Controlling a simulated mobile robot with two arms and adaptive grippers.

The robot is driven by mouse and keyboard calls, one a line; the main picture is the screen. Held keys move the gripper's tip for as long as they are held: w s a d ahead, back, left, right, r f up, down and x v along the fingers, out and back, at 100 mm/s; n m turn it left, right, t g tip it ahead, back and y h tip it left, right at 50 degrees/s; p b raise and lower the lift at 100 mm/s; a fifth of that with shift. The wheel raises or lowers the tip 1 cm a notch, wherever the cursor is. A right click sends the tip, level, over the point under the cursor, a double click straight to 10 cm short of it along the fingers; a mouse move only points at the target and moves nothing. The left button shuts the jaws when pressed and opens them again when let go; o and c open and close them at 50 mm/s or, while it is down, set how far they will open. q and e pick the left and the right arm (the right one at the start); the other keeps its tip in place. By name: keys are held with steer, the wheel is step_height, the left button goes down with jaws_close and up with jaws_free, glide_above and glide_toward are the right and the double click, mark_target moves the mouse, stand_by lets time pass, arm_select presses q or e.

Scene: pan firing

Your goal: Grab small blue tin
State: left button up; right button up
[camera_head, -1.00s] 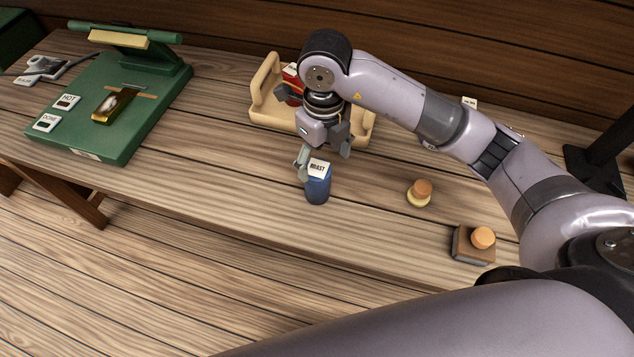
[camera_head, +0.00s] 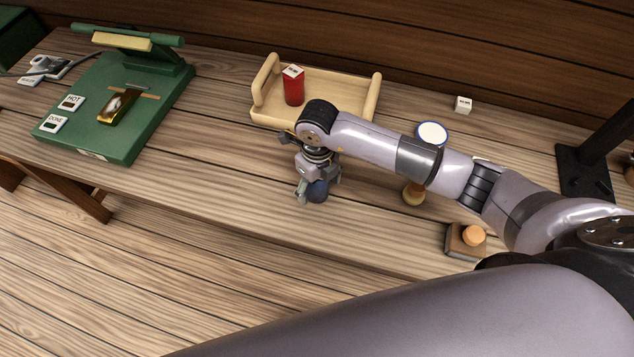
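The small blue tin (camera_head: 319,193) stands on the wooden bench near its front edge. My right gripper (camera_head: 318,185) has come down over it and hides its top and label. One finger is on the left of the tin and the other on its right, so the tin is between them. The fingers look spread; contact with the tin cannot be made out. My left gripper is not in view.
A wooden tray (camera_head: 375,95) holding a red tin (camera_head: 293,87) is behind the gripper. A green press (camera_head: 120,130) stands at left. A round-topped knob (camera_head: 414,194) and a block with an orange knob (camera_head: 468,239) are at right. A white disc (camera_head: 432,132) lies behind my arm.

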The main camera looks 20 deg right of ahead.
steer(key=shift+c, duration=0.4)
steer(key=c, duration=1.1)
